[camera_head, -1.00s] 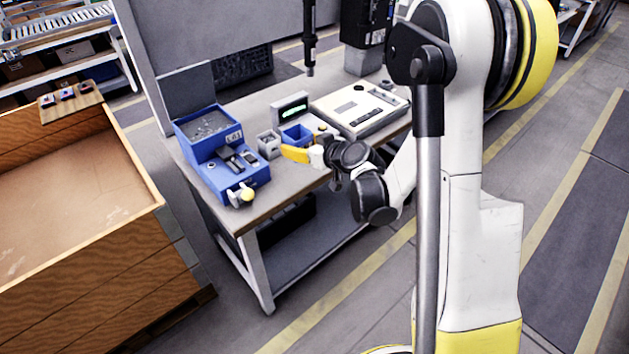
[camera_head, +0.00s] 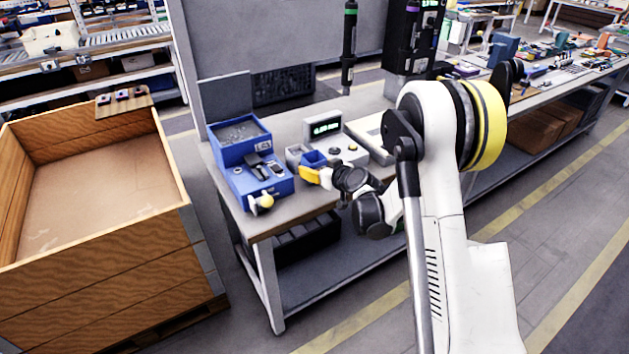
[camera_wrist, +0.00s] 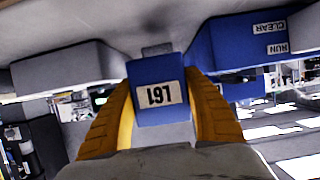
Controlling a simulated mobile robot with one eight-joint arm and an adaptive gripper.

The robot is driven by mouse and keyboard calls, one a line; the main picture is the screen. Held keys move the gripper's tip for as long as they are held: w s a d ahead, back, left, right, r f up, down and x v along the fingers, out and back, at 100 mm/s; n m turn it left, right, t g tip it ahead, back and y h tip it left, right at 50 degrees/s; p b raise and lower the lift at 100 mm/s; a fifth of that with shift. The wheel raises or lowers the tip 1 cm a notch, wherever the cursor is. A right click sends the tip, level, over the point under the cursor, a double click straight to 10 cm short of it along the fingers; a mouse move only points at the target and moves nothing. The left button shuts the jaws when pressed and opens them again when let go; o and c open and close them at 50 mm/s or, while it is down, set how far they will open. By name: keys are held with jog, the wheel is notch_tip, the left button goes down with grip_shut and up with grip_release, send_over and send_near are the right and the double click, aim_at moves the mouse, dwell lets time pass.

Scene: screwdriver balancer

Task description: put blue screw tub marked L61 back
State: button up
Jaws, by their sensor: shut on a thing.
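The blue screw tub (camera_head: 314,158) is between the yellow fingers of my gripper (camera_head: 311,174), which is shut on it. In the wrist view the tub (camera_wrist: 160,82) shows its white L61 label upside down, with a finger of my gripper (camera_wrist: 162,110) against each side. It looks level. I cannot tell whether its base touches the bench, and its contents are hidden. The blue screw feeder (camera_head: 262,182), with screws in its top hopper and a white label, stands left of the tub. In the wrist view the feeder (camera_wrist: 235,45) shows CLEAR and RUN labels.
A small grey tub (camera_head: 294,154) stands just left of the blue tub. A scale with a lit display (camera_head: 325,127) is behind it. A pale tray (camera_head: 372,133) lies to the right on the bench (camera_head: 290,203). A wooden crate (camera_head: 100,240) stands left of the bench.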

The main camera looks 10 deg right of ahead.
jog(key=shift+f+b, duration=0.9)
jog(key=shift+f, duration=0.95)
jog(key=shift+f, duration=0.1)
jog(key=o, duration=1.3)
